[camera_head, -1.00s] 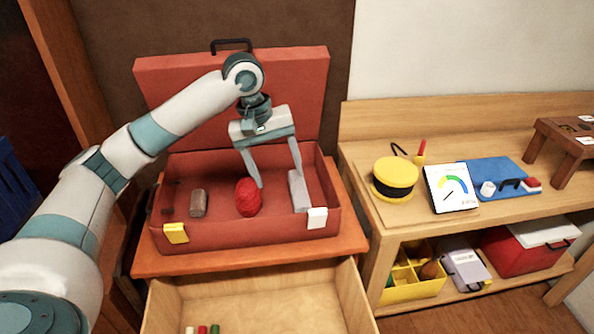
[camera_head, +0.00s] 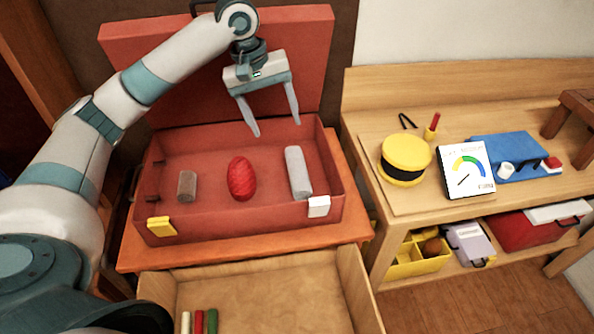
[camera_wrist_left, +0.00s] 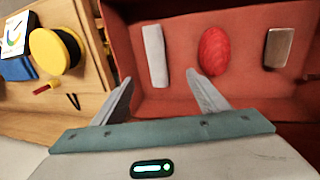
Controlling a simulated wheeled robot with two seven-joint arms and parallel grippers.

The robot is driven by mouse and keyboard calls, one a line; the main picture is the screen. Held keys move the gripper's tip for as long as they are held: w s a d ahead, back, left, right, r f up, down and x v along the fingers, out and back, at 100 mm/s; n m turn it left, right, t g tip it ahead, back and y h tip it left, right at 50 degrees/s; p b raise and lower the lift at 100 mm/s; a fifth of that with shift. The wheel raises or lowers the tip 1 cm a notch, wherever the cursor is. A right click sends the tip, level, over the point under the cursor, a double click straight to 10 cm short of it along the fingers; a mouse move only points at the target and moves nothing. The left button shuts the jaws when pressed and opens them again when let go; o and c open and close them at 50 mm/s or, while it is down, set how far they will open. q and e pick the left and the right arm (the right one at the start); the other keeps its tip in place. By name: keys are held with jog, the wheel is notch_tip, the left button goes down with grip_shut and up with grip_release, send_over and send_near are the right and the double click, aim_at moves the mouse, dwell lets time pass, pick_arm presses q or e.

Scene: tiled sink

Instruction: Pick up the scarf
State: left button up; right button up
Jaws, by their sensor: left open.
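An open red suitcase (camera_head: 205,228) holds three small things in a row. At left is a brown-grey block (camera_head: 187,186), in the middle a ribbed red oval bundle (camera_head: 242,179), at right a light grey roll (camera_head: 298,172). The red bundle or the grey roll may be the scarf; I cannot tell which. My left gripper (camera_head: 275,128) is open and empty, in front of the raised lid and above the case. In the left wrist view, the grey roll (camera_wrist_left: 155,56) lies beyond the gap between the fingers (camera_wrist_left: 160,77), with the red bundle (camera_wrist_left: 214,50) beside it. My right gripper is not seen.
The lid (camera_head: 290,60) stands upright behind the case. An open drawer (camera_head: 270,290) with several coloured sticks is below. A wooden shelf at right holds a yellow round tin (camera_head: 405,155), a gauge card (camera_head: 466,170) and a blue mat (camera_head: 490,150).

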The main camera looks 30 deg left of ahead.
pick_arm(q)
jog(key=p, duration=0.2)
send_over(294, 166)
jog(key=s+a, duration=0.1)
jog(key=f, duration=1.1)
jog(key=shift+a, duration=0.2)
jog(key=shift+f, duration=0.45)
jog(key=shift+w+d+f, duration=0.15)
jog(key=shift+d+f, duration=0.1)
jog(key=shift+f, duration=0.15)
jog(key=p+x, duration=0.1)
jog(key=x, duration=0.3)
jog(key=shift+w+d+f, duration=0.15)
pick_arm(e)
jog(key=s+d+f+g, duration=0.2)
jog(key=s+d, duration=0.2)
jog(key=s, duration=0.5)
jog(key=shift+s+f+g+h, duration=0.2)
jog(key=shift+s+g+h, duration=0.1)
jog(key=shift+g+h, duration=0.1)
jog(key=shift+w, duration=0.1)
pick_arm(q)
jog(key=c, duration=1.2)
